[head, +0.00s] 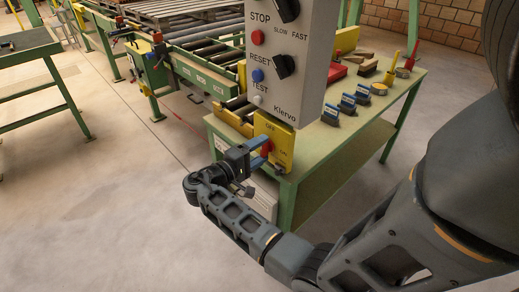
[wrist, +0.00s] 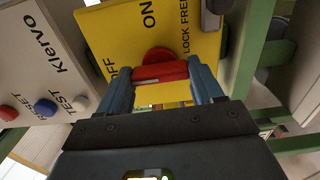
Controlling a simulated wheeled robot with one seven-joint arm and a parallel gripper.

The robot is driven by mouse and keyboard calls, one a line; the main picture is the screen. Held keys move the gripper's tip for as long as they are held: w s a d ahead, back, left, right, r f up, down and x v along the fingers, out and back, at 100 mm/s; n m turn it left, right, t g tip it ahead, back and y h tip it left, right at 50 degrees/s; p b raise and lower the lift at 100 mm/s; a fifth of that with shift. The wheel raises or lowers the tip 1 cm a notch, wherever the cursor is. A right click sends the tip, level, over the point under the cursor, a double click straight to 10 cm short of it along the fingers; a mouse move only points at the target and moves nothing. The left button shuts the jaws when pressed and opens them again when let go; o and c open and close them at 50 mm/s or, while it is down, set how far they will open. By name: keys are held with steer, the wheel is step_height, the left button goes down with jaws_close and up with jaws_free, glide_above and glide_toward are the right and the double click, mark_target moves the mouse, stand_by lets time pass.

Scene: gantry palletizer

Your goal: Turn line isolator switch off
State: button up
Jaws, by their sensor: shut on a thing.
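The line isolator switch is a yellow plate (head: 281,143) marked OFF and ON, with a red handle (head: 266,147) on its front. In the wrist view the yellow plate (wrist: 120,30) fills the top, and the red handle (wrist: 160,72) lies between the two blue fingers. The round red hub shows just behind the handle. My gripper (head: 259,153) has reached the plate from the left, and in the wrist view my gripper (wrist: 163,85) is shut on the red handle.
A grey Klervo control box (head: 290,60) with buttons and knobs hangs just above the plate. A green workbench (head: 335,140) behind it carries several blue-handled tools and other items. A roller conveyor (head: 205,70) runs back left. Open floor lies at the left.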

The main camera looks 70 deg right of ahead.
stand_by(0.3)
steer(key=o, duration=1.1)
steer(key=shift+c, duration=0.2)
steer(key=b+v, duration=0.2)
steer(key=v, duration=0.6)
steer(key=shift+s+f, duration=0.1)
steer(key=shift+s, duration=0.05)
